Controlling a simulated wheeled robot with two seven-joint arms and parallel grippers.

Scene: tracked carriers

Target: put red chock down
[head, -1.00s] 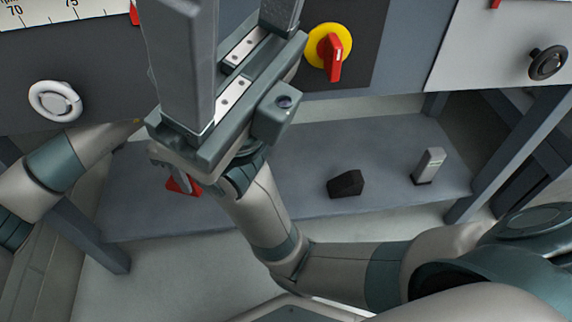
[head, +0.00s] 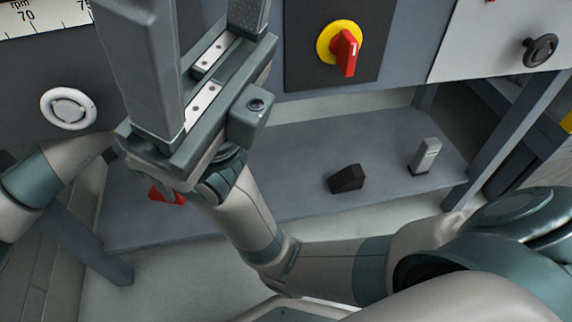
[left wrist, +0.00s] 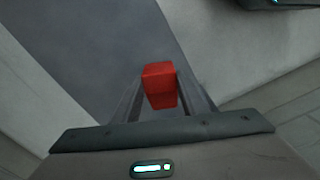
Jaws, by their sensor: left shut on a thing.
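The red chock (left wrist: 160,85) is between the two fingers of my left gripper (left wrist: 162,98) in the left wrist view. The gripper is shut on it. In the head view only part of the chock (head: 163,195) shows over the left part of the grey low shelf (head: 270,200). My right gripper hides the left gripper's fingers there. I cannot tell whether the chock touches the shelf. My right gripper (head: 203,35) is large in the foreground, its fingers apart with nothing seen between them; their tips run out of the frame.
A black wedge-shaped block (head: 346,178) and a small grey upright device (head: 424,156) stand on the shelf's right half. Above are a panel with a red and yellow rotary switch (head: 340,48) and a round white-rimmed knob (head: 68,108). The shelf's middle is bare.

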